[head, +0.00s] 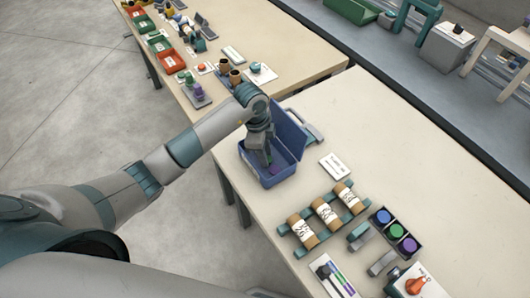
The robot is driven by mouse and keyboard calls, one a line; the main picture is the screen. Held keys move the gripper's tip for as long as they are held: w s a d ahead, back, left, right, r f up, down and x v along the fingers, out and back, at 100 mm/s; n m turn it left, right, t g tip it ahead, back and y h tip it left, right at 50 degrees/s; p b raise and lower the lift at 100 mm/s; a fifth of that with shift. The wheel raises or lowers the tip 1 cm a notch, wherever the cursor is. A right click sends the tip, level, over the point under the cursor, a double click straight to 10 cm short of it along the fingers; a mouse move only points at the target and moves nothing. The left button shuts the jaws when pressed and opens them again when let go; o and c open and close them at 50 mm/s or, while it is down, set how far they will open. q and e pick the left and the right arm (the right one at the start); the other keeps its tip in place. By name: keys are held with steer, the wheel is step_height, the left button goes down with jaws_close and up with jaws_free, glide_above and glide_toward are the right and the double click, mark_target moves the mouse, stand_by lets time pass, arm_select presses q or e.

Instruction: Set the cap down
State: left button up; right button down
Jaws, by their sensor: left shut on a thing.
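My left gripper (267,152) reaches down into an open blue box (273,182) near the left edge of the near table. It is shut on the cap, which is mostly hidden between the fingers and the box walls. A small green patch shows at the fingertips, and a purple patch shows low in the box; I cannot tell which is the cap. The box's lid (290,133) stands open behind the gripper. My right gripper is not in view.
A rack (301,246) holds three labelled brown rolls. Beside it, a dark tray (384,220) holds blue, green and purple round pieces. A white card (334,166) lies right of the box. An orange knob (415,285) is at the front. The table's right side is clear.

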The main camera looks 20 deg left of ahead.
arm_select(q)
steer(key=shift+f, duration=0.25)
steer(key=o, duration=0.9)
steer(key=shift+o, duration=0.5)
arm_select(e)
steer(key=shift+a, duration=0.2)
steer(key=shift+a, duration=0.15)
arm_select(q)
steer(key=shift+r, duration=0.15)
step_height(320, 180, up, 12)
steer(key=a+b, duration=0.1)
steer(key=b, duration=0.2)
steer(key=shift+s+a+b, duration=0.15)
steer(key=shift+a+b, duration=0.15)
steer(key=shift+a, duration=0.05)
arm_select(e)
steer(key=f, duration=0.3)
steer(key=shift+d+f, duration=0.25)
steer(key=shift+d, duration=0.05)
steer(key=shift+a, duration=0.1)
